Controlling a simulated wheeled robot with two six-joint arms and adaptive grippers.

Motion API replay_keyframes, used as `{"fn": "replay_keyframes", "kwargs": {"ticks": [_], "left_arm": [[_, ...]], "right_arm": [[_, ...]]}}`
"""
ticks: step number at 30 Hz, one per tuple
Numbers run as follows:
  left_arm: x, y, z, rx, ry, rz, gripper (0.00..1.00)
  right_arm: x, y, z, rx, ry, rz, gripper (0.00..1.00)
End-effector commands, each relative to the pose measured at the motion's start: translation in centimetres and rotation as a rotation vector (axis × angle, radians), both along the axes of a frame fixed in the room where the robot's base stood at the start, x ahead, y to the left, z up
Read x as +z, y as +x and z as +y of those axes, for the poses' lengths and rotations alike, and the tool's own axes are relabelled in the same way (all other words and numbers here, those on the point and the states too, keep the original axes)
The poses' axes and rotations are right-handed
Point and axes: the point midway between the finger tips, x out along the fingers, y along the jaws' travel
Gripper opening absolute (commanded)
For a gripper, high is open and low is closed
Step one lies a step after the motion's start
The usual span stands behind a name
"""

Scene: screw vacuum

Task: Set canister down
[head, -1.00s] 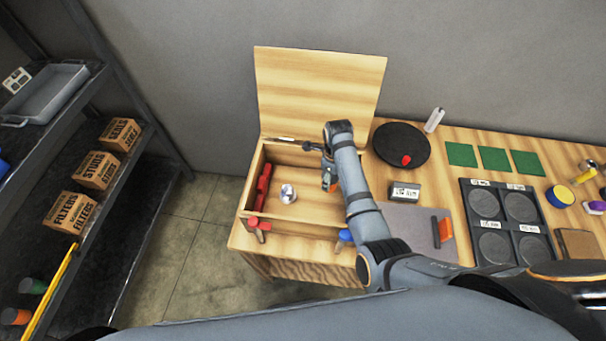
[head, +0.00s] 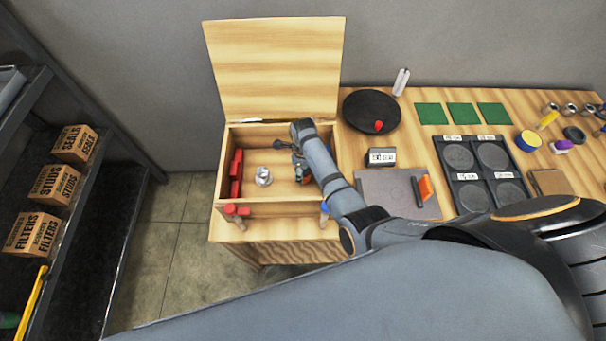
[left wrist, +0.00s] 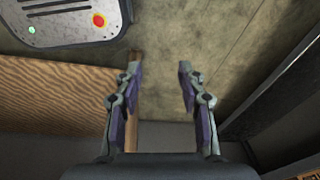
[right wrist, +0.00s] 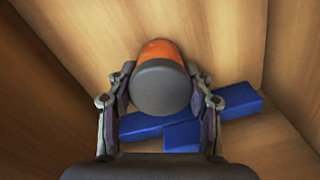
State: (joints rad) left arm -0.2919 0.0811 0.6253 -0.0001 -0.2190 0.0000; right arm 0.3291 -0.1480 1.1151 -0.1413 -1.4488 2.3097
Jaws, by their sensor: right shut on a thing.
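In the right wrist view, my right gripper (right wrist: 160,75) is shut on a canister with a dark grey top (right wrist: 163,88) and an orange body. The canister is between wooden walls, beside two blue blocks (right wrist: 235,99). Whether its base touches the floor there is hidden. In the head view, my right gripper (head: 301,172) reaches down into the right part of the open wooden box (head: 280,208), and the arm mostly hides the canister. My left gripper (left wrist: 160,72) is open and empty in the left wrist view, above floor beside a wooden surface.
The box also holds a red object (head: 236,173) and a silver part (head: 263,176). Its lid (head: 275,70) stands raised behind. A black disc (head: 371,110) and a labelled block (head: 382,157) lie to the right.

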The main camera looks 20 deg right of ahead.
Motion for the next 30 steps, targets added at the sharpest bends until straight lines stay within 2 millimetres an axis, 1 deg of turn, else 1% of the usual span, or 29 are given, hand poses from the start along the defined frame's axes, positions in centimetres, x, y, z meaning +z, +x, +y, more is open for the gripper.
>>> {"fn": "replay_keyframes", "kwargs": {"ticks": [3, 8, 9, 14, 22, 24, 26, 29, 30], "left_arm": [[0.1, -0.8, 0.0, 0.001, 0.000, 0.012, 0.40], [-0.1, -1.0, 0.0, 0.000, 0.000, 0.015, 0.40], [-0.1, -1.0, 0.0, 0.000, 0.000, 0.015, 0.40], [-0.1, -1.0, 0.0, 0.000, 0.000, 0.016, 0.40], [-0.1, -1.0, 0.0, 0.001, -0.001, 0.015, 0.40], [0.2, -1.0, 0.0, 0.001, -0.001, 0.015, 0.40], [0.9, -1.0, 0.0, 0.001, -0.001, 0.015, 0.40], [2.8, -1.0, -0.1, 0.001, -0.002, 0.015, 0.40], [3.8, -1.0, -0.1, 0.001, -0.002, 0.015, 0.40]], "right_arm": [[0.2, 0.1, 0.0, 0.000, 0.000, -0.003, 0.17], [0.0, 0.1, 0.0, 0.000, 0.000, -0.001, 0.17], [-0.1, 0.1, 0.0, 0.000, 0.000, -0.001, 0.53], [0.0, 0.1, 0.0, 0.000, 0.000, -0.001, 0.74], [0.0, 0.1, 0.0, 0.000, 0.000, -0.001, 0.74], [0.3, 0.1, 0.0, 0.000, 0.000, -0.002, 0.74], [1.1, 0.1, 0.0, 0.000, 0.000, -0.002, 0.74], [3.0, 0.1, 0.0, 0.000, 0.000, -0.002, 0.74], [3.9, 0.1, 0.0, 0.000, 0.000, -0.001, 0.74]]}}
